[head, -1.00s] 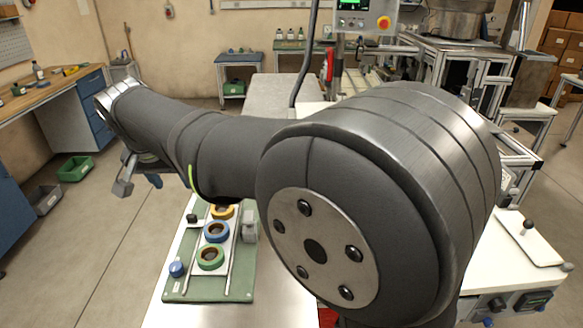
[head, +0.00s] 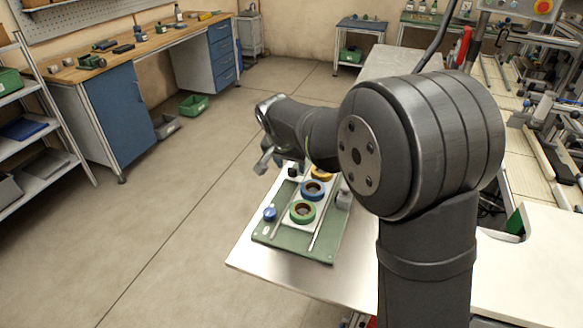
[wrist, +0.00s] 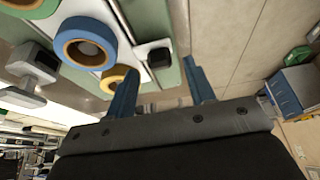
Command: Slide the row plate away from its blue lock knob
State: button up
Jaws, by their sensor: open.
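The white row plate (head: 287,220) lies on a green base board (head: 322,250) and carries a green reel (head: 303,211), a blue reel (head: 313,190) and a yellow reel (head: 322,173) in a row. The blue lock knob (head: 270,213) stands left of the plate's near end; the wrist view does not show it. A black handle (wrist: 158,57) on a white tab sits beside the yellow and blue reels. My gripper (wrist: 159,66) is open and empty, its blue fingers either side of the handle in the picture; I cannot tell the depth gap. In the head view my arm mostly hides the fingers.
A grey block (head: 343,199) stands at the board's right edge. Thin rails run along both sides of the plate. The board lies on a metal table (head: 250,257) with open floor to its left. A workbench (head: 130,50) is farther off.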

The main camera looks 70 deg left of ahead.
jog(key=shift+x, duration=1.2)
grip_shut()
jog(key=w+a, duration=0.5)
jog(key=shift+w+a, duration=0.25)
jog(key=shift+a, duration=0.05)
jog(key=shift+w+a+r, duration=0.1)
jog(key=shift+w+a, duration=0.1)
jog(key=shift+w, duration=0.05)
grip_release()
jog(key=v, duration=1.7)
jog(key=shift+r, duration=0.15)
